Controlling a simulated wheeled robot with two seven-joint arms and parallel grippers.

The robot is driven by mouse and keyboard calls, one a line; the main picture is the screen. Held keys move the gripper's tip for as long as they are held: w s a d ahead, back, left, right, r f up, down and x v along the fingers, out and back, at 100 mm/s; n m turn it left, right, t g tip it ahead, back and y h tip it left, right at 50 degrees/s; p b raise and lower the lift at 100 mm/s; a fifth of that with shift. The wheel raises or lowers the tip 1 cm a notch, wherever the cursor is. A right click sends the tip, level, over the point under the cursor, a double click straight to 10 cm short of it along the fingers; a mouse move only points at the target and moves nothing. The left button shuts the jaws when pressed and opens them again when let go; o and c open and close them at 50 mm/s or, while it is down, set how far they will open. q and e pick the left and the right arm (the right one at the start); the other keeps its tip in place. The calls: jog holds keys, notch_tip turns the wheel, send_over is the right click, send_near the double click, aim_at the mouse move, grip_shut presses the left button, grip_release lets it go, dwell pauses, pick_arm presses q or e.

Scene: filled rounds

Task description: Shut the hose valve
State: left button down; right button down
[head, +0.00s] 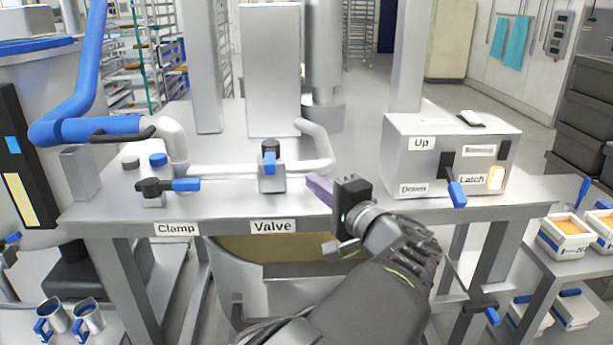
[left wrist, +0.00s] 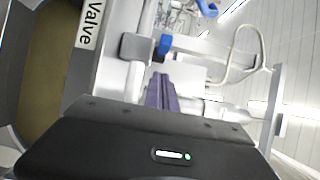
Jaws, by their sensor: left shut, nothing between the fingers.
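The hose valve (head: 272,180) is a small grey block with a dark stem on the bench, above the "Valve" label. In the left wrist view the blue handle end (left wrist: 165,44) shows just beyond my fingers. My left gripper (head: 317,187) has purple fingers, shut and empty. It is to the right of the valve, apart from it in the head view. My right gripper is not in view.
The clamp lever (head: 184,185) with a blue grip lies left of the valve. A pale pipe (head: 245,170) runs behind the valve. A control box (head: 440,150) with an up/down lever (head: 457,193) and lit latch switch stands to the right. A tall grey post (head: 270,70) rises behind.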

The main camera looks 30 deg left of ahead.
pick_arm(q)
jog(key=v, duration=0.2)
jog(key=shift+s+d, duration=0.2)
jog(key=shift+s, duration=0.2)
jog(key=shift+f, duration=0.1)
